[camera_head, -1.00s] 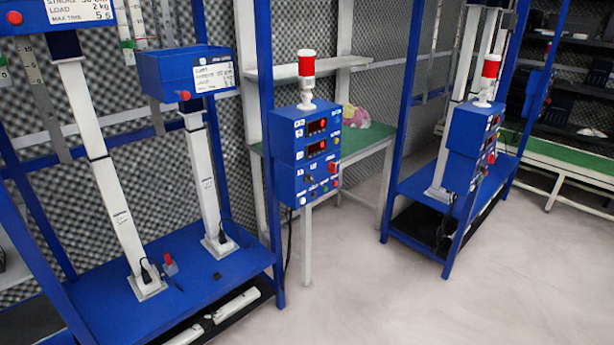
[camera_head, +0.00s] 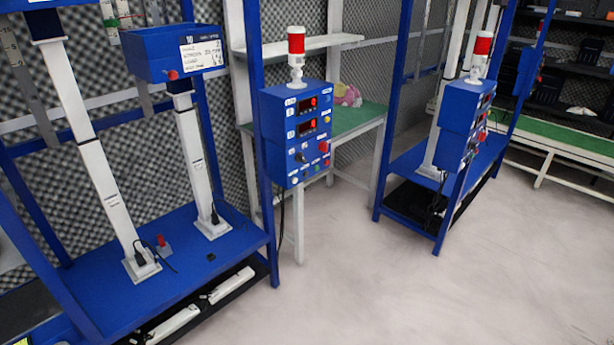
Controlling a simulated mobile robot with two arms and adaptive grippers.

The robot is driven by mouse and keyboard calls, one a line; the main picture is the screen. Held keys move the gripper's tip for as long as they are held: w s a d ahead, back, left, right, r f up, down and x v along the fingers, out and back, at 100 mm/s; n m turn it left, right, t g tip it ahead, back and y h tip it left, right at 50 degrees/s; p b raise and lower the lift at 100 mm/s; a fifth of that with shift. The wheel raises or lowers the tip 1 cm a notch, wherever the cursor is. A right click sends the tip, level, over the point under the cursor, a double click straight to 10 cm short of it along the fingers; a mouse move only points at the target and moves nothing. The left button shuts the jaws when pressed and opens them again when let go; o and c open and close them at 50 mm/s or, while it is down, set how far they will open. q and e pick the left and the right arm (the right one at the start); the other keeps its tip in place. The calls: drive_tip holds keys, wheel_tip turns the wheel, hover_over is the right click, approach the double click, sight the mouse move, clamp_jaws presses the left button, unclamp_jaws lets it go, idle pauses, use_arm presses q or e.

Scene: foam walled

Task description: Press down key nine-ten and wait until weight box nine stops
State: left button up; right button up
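I cannot tell which control is key nine-ten. A blue weight box (camera_head: 172,52) with a white label, perhaps numbered 10, sits on a white column at the upper left. Beside it another white column (camera_head: 85,145) rises to a blue box that is almost wholly cut off by the top edge. Neither gripper is in view.
A red and white beacon (camera_head: 297,48) tops the control box. Blue frame posts surround the columns and their blue base (camera_head: 185,260). A second control box (camera_head: 465,125) stands to the right. A green-topped bench (camera_head: 355,120) is behind. The pale floor (camera_head: 400,290) in front is clear.

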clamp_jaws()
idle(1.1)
